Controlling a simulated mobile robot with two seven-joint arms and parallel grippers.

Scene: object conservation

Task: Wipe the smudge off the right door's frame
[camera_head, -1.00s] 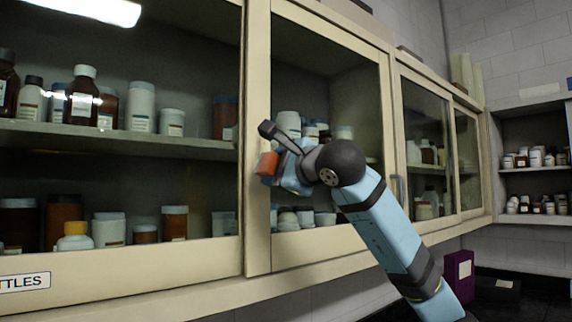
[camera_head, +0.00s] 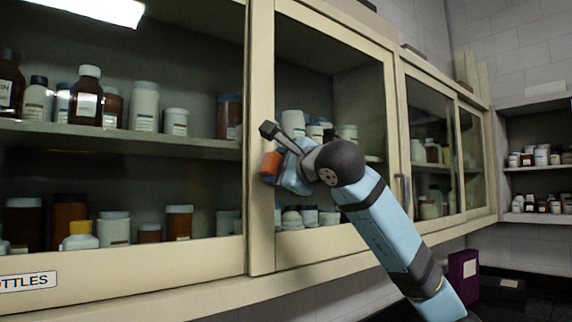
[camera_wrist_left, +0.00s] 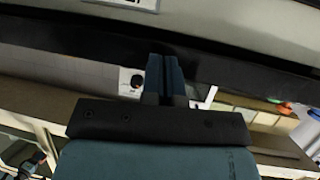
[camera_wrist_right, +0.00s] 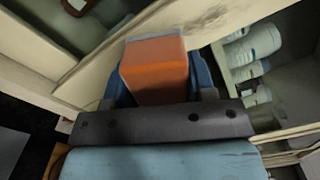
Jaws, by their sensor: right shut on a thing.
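My right gripper (camera_wrist_right: 160,85) is shut on an orange block with a grey face, like a sponge (camera_wrist_right: 155,68). In the head view the sponge (camera_head: 270,164) is at the left upright of the right door's frame (camera_head: 262,215). I cannot tell whether it touches the frame. In the right wrist view a dark smudge (camera_wrist_right: 207,16) shows on the cream frame, beyond the sponge and to its right. In the head view my gripper and sponge cover part of the upright. My left gripper (camera_wrist_left: 163,75) shows only in its wrist view, empty, with its fingers together.
Glass-fronted cabinets hold several bottles and jars; white ones (camera_wrist_right: 255,45) stand behind the glass near my right gripper. A door handle (camera_head: 401,190) is to the right. A purple box (camera_head: 463,275) stands lower right. An open shelf (camera_head: 540,168) is at the far right.

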